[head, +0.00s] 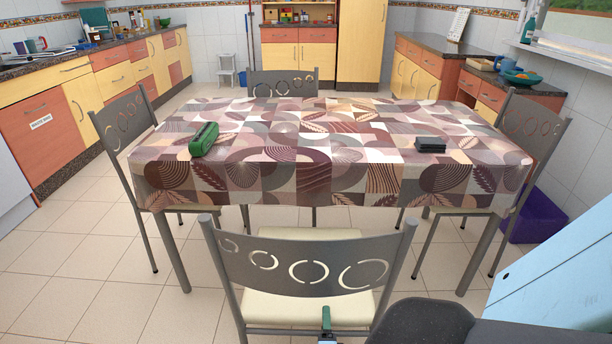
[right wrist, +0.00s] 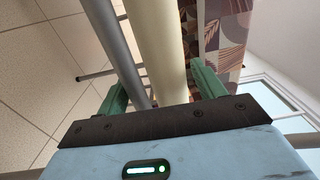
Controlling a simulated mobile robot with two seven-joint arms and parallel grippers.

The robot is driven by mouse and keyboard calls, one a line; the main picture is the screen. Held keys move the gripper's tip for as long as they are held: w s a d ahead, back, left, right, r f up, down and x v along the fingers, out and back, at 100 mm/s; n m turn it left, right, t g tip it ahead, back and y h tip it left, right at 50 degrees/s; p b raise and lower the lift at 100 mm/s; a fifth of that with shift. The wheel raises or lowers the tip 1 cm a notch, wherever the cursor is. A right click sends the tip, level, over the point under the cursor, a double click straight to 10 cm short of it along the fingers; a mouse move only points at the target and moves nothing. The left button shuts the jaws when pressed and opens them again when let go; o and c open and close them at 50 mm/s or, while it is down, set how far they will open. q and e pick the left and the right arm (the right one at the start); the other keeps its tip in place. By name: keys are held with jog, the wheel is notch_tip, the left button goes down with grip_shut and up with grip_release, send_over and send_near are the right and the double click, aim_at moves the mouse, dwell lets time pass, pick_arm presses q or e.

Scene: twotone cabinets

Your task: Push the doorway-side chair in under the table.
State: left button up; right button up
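The nearest chair (head: 310,265), grey metal with ring cut-outs in its back and a cream seat, stands at the table's near side, its back towards me. No doorway shows to confirm it is the doorway-side one. The table (head: 330,185) has a patterned cloth. My right gripper (head: 326,322) is low at the chair's near side; only a green fingertip shows. In the right wrist view the gripper (right wrist: 160,88) has its fingers apart, with a grey tube (right wrist: 122,50) and the cream seat edge (right wrist: 158,45) in the gap beyond them. Contact is unclear. My left gripper is out of view.
Other chairs stand at the table's left (head: 125,125), far side (head: 283,83) and right (head: 530,125). A green case (head: 204,139) and a black box (head: 430,145) lie on the cloth. A purple bin (head: 537,217) is at right. Tiled floor is clear at left.

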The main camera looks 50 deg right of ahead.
grip_shut()
jog(key=shift+s+a+f, duration=0.15)
jog(key=shift+s+f, duration=0.05)
jog(key=shift+f, duration=0.15)
dwell(0.5)
